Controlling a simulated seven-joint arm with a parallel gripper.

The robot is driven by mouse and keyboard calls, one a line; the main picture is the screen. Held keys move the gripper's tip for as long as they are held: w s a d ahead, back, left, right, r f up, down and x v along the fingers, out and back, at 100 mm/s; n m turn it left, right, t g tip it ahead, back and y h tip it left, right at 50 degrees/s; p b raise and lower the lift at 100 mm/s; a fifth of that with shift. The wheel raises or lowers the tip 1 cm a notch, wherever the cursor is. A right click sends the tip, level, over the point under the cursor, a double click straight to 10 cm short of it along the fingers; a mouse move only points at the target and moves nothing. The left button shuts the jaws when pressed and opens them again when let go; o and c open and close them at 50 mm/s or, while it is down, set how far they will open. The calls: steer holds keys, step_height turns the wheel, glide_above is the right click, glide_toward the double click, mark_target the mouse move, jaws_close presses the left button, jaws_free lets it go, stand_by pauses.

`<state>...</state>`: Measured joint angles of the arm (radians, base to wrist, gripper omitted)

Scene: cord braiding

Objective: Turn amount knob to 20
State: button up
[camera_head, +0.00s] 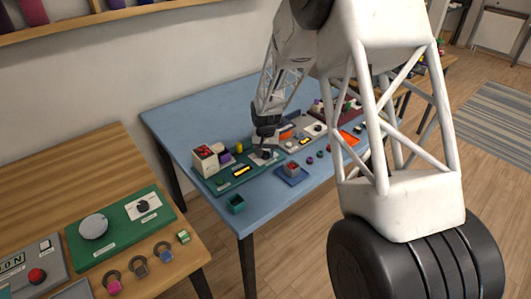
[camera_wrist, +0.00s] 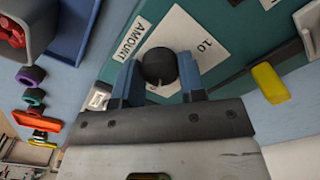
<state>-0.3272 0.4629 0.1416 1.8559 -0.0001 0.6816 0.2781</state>
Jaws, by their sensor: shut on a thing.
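The amount knob (camera_wrist: 160,64) is a round black knob on a white plate (camera_wrist: 197,38) fixed to a dark green panel (camera_wrist: 243,60). In the head view my gripper (camera_head: 265,145) is over the green panel (camera_head: 218,187) on the blue table, and the knob is mostly hidden.
A yellow piece (camera_wrist: 270,83) is right of the knob. A cream box with red items (camera_head: 206,158) stands on the panel's left. A wooden table (camera_head: 75,170) stands at left.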

mark_target(266, 153)
steer(key=n, duration=0.5)
steer(key=shift+n, duration=0.4)
steer(key=n, duration=0.4)
steer(key=shift+n, duration=0.3)
steer(key=o, duration=0.9)
steer(key=shift+r, duration=0.15)
steer(key=shift+r, duration=3.8)
